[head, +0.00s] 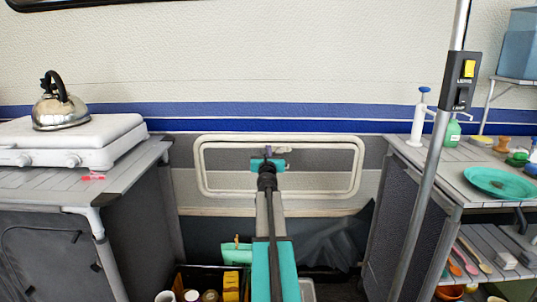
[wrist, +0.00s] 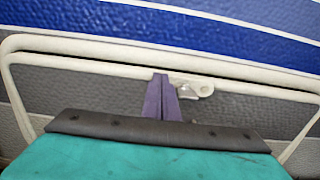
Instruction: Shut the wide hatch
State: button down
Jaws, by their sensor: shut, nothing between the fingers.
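The wide hatch (head: 215,190) is a long panel with a white rounded frame, low on the wall straight ahead. In the wrist view its white frame (wrist: 90,47) shows as two pale bars with a narrow grey strip between them. I cannot tell for sure whether the panel is flush or slightly ajar. A small pale latch (wrist: 200,88) sits at its upper middle. My gripper (wrist: 161,78) has its purple fingers shut and empty, with the tips by the lower bar, left of the latch. In the head view my gripper (head: 272,150) overlaps the hatch's upper middle; contact is unclear.
A left counter (head: 60,192) carries a white stove (head: 70,140) and a kettle (head: 60,108). A right counter (head: 440,165) holds a teal plate (head: 500,183) and bottles. A metal pole (head: 425,220) stands at right. Below the hatch is a crate with jars (head: 192,296).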

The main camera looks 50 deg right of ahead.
aim_at(269, 140)
jog(key=shift+w+d, duration=0.25)
jog(key=shift+d, duration=0.1)
jog(key=shift+r, duration=0.1)
jog(key=shift+w+d+r, duration=0.35)
jog(key=shift+w+d, duration=0.1)
jog(key=shift+d, duration=0.2)
jog(key=shift+w+d+r, duration=0.3)
jog(key=shift+w+d, duration=0.15)
jog(key=shift+d, duration=0.2)
jog(key=shift+r, duration=0.15)
jog(key=shift+s+a+f, duration=0.2)
jog(key=shift+a, duration=0.1)
jog(key=r+p+v, duration=0.1)
jog(key=v, duration=1.3)
jog(key=shift+f, duration=0.3)
